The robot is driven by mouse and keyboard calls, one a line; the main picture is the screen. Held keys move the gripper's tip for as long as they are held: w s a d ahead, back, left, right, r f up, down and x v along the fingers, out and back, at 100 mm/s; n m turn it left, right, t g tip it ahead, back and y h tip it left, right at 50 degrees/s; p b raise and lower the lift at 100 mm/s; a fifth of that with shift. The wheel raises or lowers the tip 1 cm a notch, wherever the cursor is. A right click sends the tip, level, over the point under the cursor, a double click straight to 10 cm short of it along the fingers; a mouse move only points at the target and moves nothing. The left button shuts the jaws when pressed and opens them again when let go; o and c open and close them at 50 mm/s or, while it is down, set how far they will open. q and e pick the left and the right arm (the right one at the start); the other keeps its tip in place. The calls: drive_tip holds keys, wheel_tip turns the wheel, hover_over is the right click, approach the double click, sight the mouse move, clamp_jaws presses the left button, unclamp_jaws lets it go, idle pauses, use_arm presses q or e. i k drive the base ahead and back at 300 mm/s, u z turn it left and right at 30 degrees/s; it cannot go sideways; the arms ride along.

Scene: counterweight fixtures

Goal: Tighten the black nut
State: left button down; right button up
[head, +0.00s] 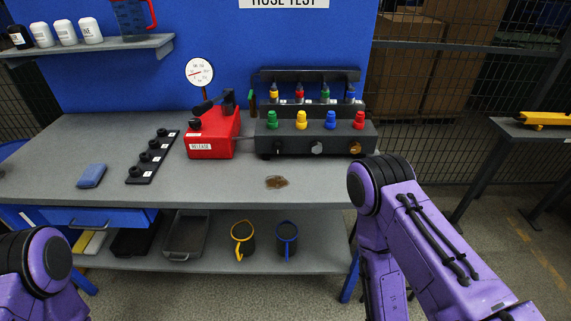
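The black manifold block (315,138) stands at the back of the grey bench. A dark round fitting (278,148) shows low on its front at the left, which may be the black nut. A silver fitting (316,147) and a copper-coloured one (355,148) sit to its right. Several black knob-like pieces also stand on a black strip (140,180) at the left, so I cannot tell for sure which is the nut. How tight it sits cannot be seen. Only purple links of my two arms show, at the lower left and right; neither gripper is in view.
Green, yellow, blue and red knobs line the manifold's top. A red unit (210,146) labelled RELEASE, with a gauge (199,73), stands left of it. A brown spill (276,182) and a blue block (91,176) lie on the bench. Two mugs and trays sit on the lower shelf.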

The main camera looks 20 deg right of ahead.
sight(277, 148)
drive_tip(key=u, duration=1.35)
drive_tip(key=i, duration=0.8)
drive_tip(key=z, duration=1.95)
